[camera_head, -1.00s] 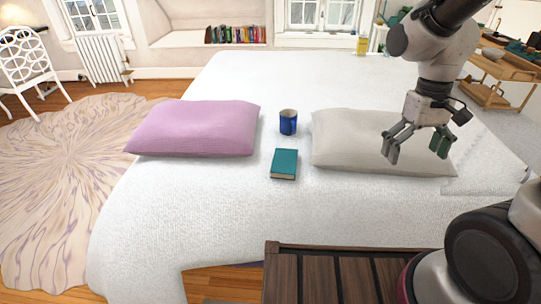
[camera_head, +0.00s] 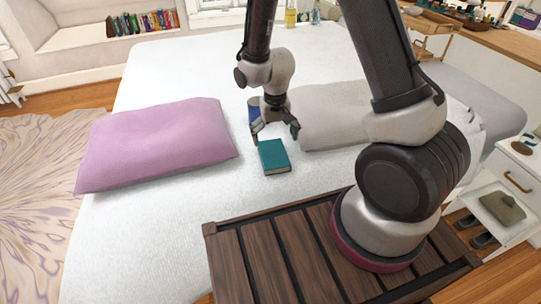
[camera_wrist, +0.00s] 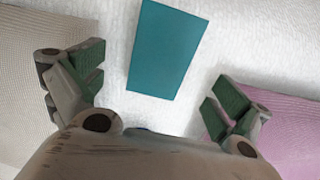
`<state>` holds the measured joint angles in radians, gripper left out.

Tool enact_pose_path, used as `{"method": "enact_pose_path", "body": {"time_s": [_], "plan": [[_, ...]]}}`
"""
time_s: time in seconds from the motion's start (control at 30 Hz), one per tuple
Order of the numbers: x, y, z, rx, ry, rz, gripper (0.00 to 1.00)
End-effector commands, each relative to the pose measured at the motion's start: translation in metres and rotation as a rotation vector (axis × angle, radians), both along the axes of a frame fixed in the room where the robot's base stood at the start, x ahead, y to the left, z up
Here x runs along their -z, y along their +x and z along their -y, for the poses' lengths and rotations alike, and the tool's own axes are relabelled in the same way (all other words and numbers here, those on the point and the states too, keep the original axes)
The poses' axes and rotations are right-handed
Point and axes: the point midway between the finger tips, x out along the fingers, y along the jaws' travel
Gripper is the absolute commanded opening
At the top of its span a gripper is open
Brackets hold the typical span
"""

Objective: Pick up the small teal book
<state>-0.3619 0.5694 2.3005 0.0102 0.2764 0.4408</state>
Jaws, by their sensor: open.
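The small teal book (camera_head: 273,156) lies flat on the white bed, between the two pillows and in front of the blue mug (camera_head: 254,108). In the wrist view the teal book (camera_wrist: 166,48) lies ahead of the fingers, between their lines but beyond their tips. My gripper (camera_head: 275,137) is open and empty. In the head view it hangs just behind and above the book, close to the mug and partly hiding it. The fingers (camera_wrist: 155,95) are spread wide in the wrist view, with no visible contact with the book.
A pink pillow (camera_head: 155,145) lies left of the book and a grey pillow (camera_head: 330,118) right of it. The bed (camera_head: 150,230) is clear in front of the book. A dark slatted wooden surface (camera_head: 285,260) is nearest, under my arm's base.

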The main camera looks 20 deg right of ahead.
Motion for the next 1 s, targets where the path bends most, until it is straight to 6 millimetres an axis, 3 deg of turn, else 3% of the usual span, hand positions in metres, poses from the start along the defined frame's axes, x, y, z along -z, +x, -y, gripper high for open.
{"method": "enact_pose_path", "body": {"time_s": [0.4,0.7,1.0], "plan": [[0.059,-0.001,-0.002,-0.003,-0.002,-0.004,1.0],[0.065,0.0,-0.002,-0.003,-0.001,-0.002,1.0],[0.064,0.0,-0.002,-0.003,-0.001,-0.002,0.49]]}}
